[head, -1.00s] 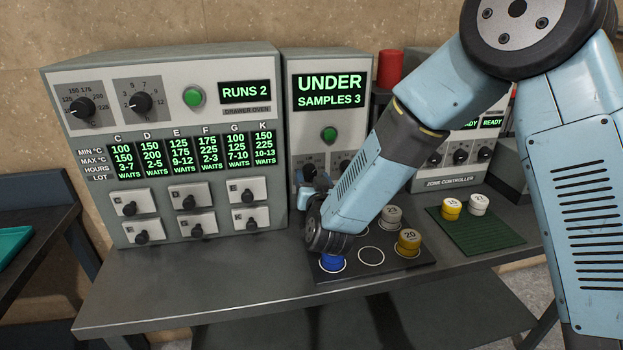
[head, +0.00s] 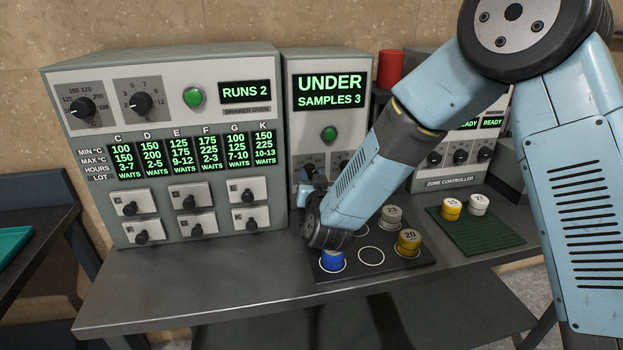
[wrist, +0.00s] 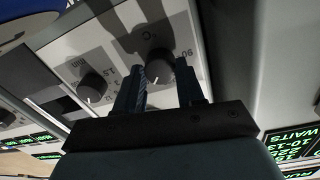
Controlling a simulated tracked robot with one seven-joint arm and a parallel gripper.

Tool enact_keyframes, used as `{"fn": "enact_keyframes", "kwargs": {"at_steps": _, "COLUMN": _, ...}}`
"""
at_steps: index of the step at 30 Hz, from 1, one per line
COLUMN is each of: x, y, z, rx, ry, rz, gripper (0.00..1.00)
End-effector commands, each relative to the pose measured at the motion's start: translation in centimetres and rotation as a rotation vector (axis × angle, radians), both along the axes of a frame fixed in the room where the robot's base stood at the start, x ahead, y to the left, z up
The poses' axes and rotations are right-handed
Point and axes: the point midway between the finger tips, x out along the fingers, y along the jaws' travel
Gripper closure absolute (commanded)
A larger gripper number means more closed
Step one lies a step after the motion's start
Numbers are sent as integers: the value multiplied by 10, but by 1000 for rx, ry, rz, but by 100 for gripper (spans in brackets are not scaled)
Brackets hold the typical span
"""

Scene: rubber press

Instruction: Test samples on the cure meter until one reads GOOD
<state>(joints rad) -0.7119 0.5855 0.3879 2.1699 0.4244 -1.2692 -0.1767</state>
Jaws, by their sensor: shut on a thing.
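The cure meter (head: 330,65) stands at centre in the head view, its screen reading UNDER, SAMPLES 3, above a green button (head: 328,134). My gripper (wrist: 160,88) is at its lower front. In the wrist view the fingers stand either side of the dark °C knob (wrist: 159,64) and are shut on it. A second knob, marked min (wrist: 91,87), is beside it. My wrist partly hides the meter's lower front in the head view. On a dark mat (head: 405,266) stand a blue sample (head: 333,259), grey sample 23 (head: 391,215) and yellow sample 20 (head: 409,241).
The drawer oven (head: 170,75), reading RUNS 2, stands left of the meter. A green mat (head: 485,236) at right holds a yellow sample (head: 451,209) and a white one (head: 478,204). The zone controller (head: 450,170) and a red cylinder (head: 390,69) are behind. The bench front is clear.

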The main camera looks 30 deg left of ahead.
Motion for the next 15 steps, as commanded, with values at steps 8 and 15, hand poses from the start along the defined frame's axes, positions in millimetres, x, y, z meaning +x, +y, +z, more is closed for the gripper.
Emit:
{"fn": "enact_keyframes", "kwargs": {"at_steps": 8, "x": 0, "y": -1, "z": 0, "rx": 13, "ry": 11, "rz": -1, "gripper": 93}}
{"fn": "enact_keyframes", "kwargs": {"at_steps": 15, "x": 0, "y": -1, "z": -1, "rx": 95, "ry": 78, "rz": -1, "gripper": 93}}
